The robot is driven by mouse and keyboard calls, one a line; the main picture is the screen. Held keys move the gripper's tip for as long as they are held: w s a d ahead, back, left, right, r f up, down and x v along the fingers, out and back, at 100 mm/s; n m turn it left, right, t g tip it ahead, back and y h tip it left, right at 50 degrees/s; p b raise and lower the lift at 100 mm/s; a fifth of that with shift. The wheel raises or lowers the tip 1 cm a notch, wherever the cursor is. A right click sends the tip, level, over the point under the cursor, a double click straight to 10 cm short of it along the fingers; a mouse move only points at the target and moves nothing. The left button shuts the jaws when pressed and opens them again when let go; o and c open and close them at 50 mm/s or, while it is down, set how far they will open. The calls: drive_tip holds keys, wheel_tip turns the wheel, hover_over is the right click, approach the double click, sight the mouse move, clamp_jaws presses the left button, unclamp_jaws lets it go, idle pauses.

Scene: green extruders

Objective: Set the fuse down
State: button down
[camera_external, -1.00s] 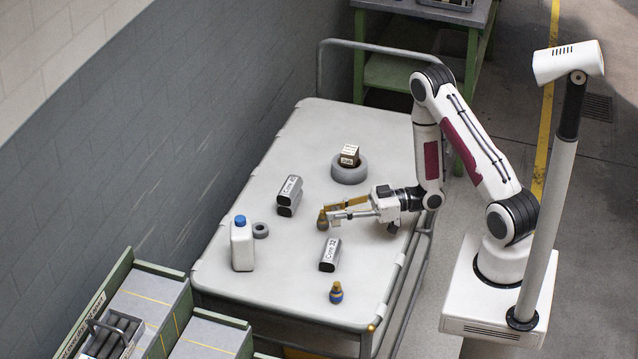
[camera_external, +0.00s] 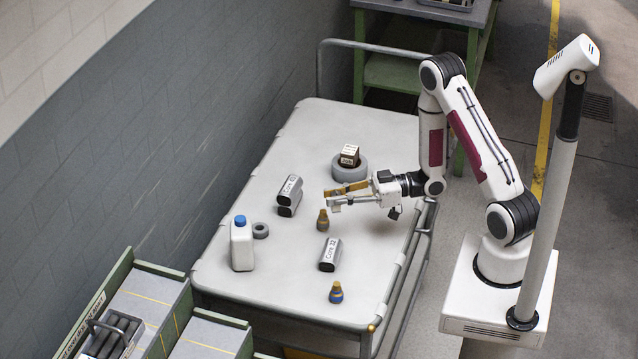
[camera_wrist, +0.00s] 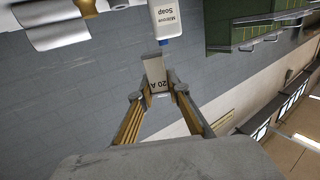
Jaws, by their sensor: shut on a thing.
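The fuse is a pale block marked "20 A" (camera_wrist: 154,72) between my fingertips in the wrist view. My gripper (camera_wrist: 156,86) is shut on it. In the external view my gripper (camera_external: 331,198) is stretched out leftward above the grey cart top (camera_external: 300,140), with clear height under it. The fuse is too small there to make out clearly at the fingertips. A small brown-and-grey cone-shaped piece (camera_external: 322,221) stands on the cart just below and in front of the fingertips, apart from them.
A "Core 22" block (camera_external: 330,255) and a blue-and-brown piece (camera_external: 336,293) stand toward the front. A grey ring (camera_external: 348,174) holds a box (camera_external: 349,155) behind. The cart's back left is clear.

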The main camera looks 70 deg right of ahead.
wheel_tip(320, 180, up, 3)
drive_tip(key=shift+r, duration=0.2)
drive_tip(key=shift+w+a+r+m+t+h, duration=0.7)
drive_tip(key=shift+w+m+h, duration=1.45)
drive_tip(key=shift+w, duration=2.25)
drive_tip(key=shift+w+a+r+m+t+h, duration=0.4)
drive_tip(key=shift+w+a+r+m+h, duration=0.6)
drive_tip(key=shift+w+h, duration=2.7)
drive_tip(key=s+a+f+m+g+h, duration=0.25)
drive_tip(key=s+a+m+h, duration=0.2)
drive_tip(key=a, duration=0.35)
drive_tip(key=s+a+f+m+g+h, duration=0.1)
drive_tip(key=s+a+m+g+h, duration=0.3)
drive_tip(key=a, duration=0.4)
drive_tip(key=shift+t+h, duration=0.3)
drive_tip(key=shift+t, duration=0.45)
drive_tip(key=shift+s+d+f, duration=0.1)
drive_tip(key=shift+s+f, duration=0.05)
drive_tip(key=shift+f, duration=1.1)
drive_tip(key=shift+s+d+f, duration=0.1)
drive_tip(key=shift+f, duration=1.1)
